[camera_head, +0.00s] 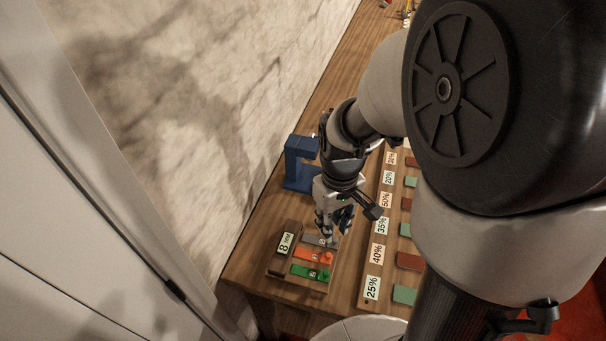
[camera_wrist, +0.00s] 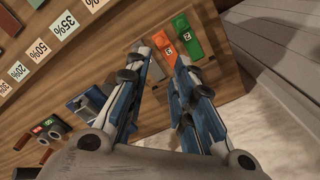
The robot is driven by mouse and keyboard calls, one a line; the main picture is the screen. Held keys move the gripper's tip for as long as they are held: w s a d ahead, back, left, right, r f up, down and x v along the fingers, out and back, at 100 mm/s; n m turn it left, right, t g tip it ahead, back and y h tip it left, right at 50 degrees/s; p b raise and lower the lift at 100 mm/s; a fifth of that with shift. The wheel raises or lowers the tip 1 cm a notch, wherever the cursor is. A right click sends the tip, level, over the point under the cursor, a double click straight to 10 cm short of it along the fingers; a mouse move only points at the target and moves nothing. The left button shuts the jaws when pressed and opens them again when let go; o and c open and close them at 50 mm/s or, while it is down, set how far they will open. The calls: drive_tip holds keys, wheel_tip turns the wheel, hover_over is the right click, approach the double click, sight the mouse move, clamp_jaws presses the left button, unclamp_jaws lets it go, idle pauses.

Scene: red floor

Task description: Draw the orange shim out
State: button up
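The orange shim (camera_head: 308,254) lies in a wooden holder (camera_head: 287,275), between a grey shim (camera_head: 316,240) and a green shim (camera_head: 305,272). In the wrist view, the orange shim (camera_wrist: 166,48) shows just beyond the fingertips, with the green shim (camera_wrist: 188,36) to its right. My gripper (camera_head: 327,230) is over the grey-shim end of the holder. In the wrist view my gripper (camera_wrist: 161,62) has its two fingers apart, with nothing held between them. The left finger hides part of the holder near the grey shim. I cannot tell whether the fingertips touch anything.
The holder carries an "8 mm" label (camera_head: 285,243). A blue stand (camera_head: 299,167) is behind it, near the wall. To the right, a long wooden strip (camera_head: 366,282) has percentage cards and several red and green blocks. The table's front edge is close to the holder.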

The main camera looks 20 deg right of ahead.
sight(328, 254)
wheel_tip(328, 254, down, 13)
drive_tip(key=b, duration=0.4)
drive_tip(key=shift+c, duration=0.4)
clamp_jaws()
